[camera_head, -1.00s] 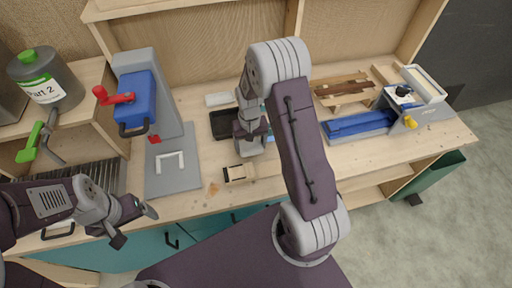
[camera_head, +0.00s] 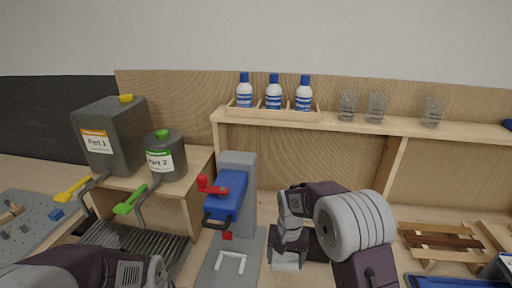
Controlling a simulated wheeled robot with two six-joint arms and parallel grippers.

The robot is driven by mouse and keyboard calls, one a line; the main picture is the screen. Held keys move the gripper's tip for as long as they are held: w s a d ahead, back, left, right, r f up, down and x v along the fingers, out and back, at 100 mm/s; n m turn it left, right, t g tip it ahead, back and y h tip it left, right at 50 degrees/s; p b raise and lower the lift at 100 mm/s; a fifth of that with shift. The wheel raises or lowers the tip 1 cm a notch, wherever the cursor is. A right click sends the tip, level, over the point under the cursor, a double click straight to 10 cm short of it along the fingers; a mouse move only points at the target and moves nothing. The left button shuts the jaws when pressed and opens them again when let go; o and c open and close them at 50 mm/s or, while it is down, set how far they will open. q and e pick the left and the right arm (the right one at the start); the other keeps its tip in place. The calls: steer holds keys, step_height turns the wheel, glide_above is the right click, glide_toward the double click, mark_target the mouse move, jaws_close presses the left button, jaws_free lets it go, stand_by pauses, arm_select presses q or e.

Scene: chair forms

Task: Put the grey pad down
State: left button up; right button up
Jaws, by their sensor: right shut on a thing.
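My right gripper (camera_head: 289,244) is low over the bench, right of the blue and grey press. It is shut on a light grey piece (camera_head: 286,262), which appears to be the grey pad. The jaws and arm hide part of it, and I cannot tell whether it touches the bench. A dark tray-like thing (camera_head: 317,248) shows in part behind the gripper. My left arm is at the bottom left, and its gripper is outside the picture.
The press (camera_head: 228,195) with its red handle stands close left of my right gripper. Canisters (camera_head: 113,137) stand on a riser at left. Bottles (camera_head: 274,93) and glasses (camera_head: 376,107) line the back shelf. A wooden rack (camera_head: 440,240) is at right.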

steer(key=shift+n, duration=0.9)
steer(key=s+d, duration=0.2)
steer(key=s+d+f, duration=0.1)
steer(key=s+d, duration=0.1)
steer(key=s, duration=0.1)
steer(key=s+d, duration=0.2)
steer(key=s, duration=0.1)
steer(key=shift+s+d+f, duration=0.25)
steer(key=shift+d+f, duration=0.05)
steer(key=shift+f, duration=0.05)
steer(key=shift+w+a+f+n, duration=0.1)
steer(key=shift+w+n, duration=0.2)
steer(key=shift+n, duration=0.2)
